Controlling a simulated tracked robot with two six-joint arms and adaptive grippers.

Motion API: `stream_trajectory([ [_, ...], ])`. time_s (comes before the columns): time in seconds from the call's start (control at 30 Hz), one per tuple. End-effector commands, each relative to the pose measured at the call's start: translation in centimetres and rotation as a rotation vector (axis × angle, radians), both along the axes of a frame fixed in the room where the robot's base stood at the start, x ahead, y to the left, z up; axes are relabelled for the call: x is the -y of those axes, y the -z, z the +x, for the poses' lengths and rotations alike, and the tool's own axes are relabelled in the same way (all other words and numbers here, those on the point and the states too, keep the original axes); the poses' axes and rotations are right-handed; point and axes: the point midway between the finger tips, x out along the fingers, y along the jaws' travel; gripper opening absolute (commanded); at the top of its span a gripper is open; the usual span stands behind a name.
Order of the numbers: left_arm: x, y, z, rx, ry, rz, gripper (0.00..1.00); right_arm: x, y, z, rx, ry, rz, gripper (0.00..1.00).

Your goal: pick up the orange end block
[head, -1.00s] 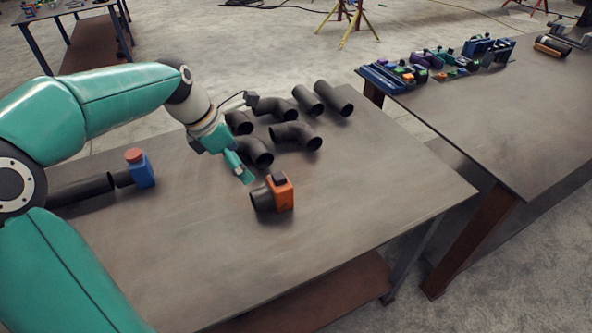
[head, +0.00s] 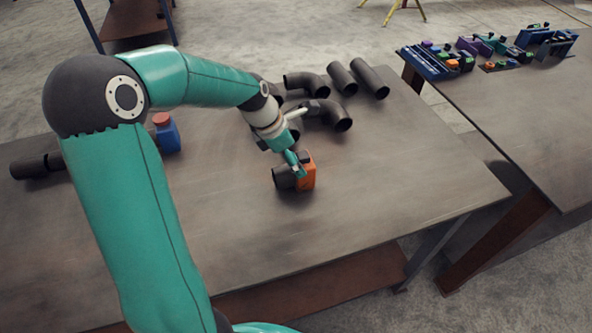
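The orange end block (head: 308,176) sits on the table at the right end of a short black pipe piece (head: 283,178). My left gripper (head: 299,171) points down at the block's top left side, overlapping it in the picture. Its teal fingers look very close to the block or touching it. They hide part of the block and the pipe, and I cannot tell whether they are apart or closed. My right gripper is not in view.
Several black pipes and elbows (head: 342,80) lie behind my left gripper. A blue block with a red top (head: 166,133) sits at the left beside a black pipe (head: 36,166). The table (head: 400,185) is clear to the right. A second table (head: 500,120) holds clamps and blocks.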

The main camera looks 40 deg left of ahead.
Motion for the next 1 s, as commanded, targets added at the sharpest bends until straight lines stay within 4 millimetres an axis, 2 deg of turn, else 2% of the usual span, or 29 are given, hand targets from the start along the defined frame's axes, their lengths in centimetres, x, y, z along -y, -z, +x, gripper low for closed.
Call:
stream_trajectory([
  [0.13,0.3,1.0,0.3,-0.003,0.002,-0.002,1.00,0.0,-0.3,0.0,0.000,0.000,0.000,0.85],
  [0.4,0.8,4.4,1.5,-0.002,0.003,-0.001,1.00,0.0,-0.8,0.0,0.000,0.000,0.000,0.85],
  [0.7,0.9,4.9,1.7,0.001,0.003,0.001,1.00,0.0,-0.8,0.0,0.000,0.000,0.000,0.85],
  [0.77,0.9,4.9,1.7,0.001,0.003,0.001,0.92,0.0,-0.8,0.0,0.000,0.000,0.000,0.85],
  [1.0,0.9,4.9,1.7,0.001,0.003,0.001,0.52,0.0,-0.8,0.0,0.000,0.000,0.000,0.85],
])
